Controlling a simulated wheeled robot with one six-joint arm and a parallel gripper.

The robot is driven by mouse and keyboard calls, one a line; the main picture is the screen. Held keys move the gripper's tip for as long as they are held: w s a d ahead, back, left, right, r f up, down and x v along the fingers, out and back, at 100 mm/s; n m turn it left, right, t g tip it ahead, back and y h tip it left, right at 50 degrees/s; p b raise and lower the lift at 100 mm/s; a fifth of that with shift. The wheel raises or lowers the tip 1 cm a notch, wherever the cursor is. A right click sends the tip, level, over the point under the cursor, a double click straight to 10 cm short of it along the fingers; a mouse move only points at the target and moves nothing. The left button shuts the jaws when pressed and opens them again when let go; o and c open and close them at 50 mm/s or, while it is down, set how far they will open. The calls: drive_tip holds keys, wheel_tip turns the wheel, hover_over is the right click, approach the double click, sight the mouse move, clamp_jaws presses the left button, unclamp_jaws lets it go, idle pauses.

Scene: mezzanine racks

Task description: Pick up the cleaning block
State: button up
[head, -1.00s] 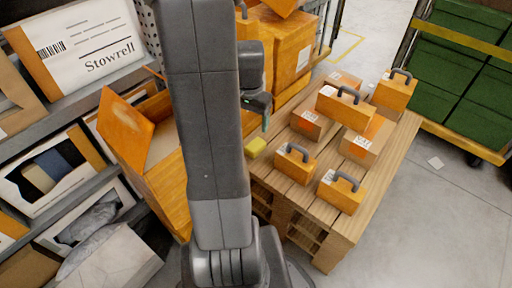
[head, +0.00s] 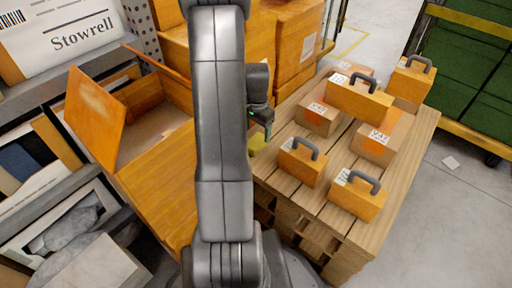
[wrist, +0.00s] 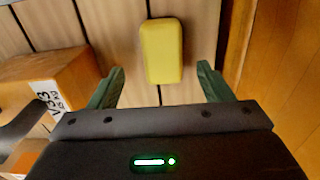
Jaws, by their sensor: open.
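The cleaning block is a plain yellow block with rounded edges. In the wrist view the block (wrist: 161,50) lies on wooden slats, just beyond and between my fingertips. In the head view the block (head: 257,141) is partly hidden by my arm and gripper, near the left edge of the wooden pallet (head: 400,190). My gripper (wrist: 161,70) is open, with its two green fingers spread wider than the block and nothing between them. It also shows in the head view (head: 266,128), above the block.
Orange cases with dark handles (head: 302,160) and cartons (head: 375,145) stand on the pallet right of the block. One case (wrist: 48,80) is close to my left finger. An open orange box (head: 150,110) and shelves are left.

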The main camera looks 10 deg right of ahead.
sight(256, 140)
drive_tip(key=shift+w+a+f+b, duration=0.1)
drive_tip(key=shift+f+b, duration=0.65)
drive_tip(key=shift+f, duration=0.85)
drive_tip(key=shift+w+f+b, duration=0.1)
drive_tip(key=shift+f+b, duration=0.6)
drive_tip(key=shift+f, duration=0.85)
drive_tip(key=shift+r, duration=0.1)
drive_tip(key=c, duration=1.1)
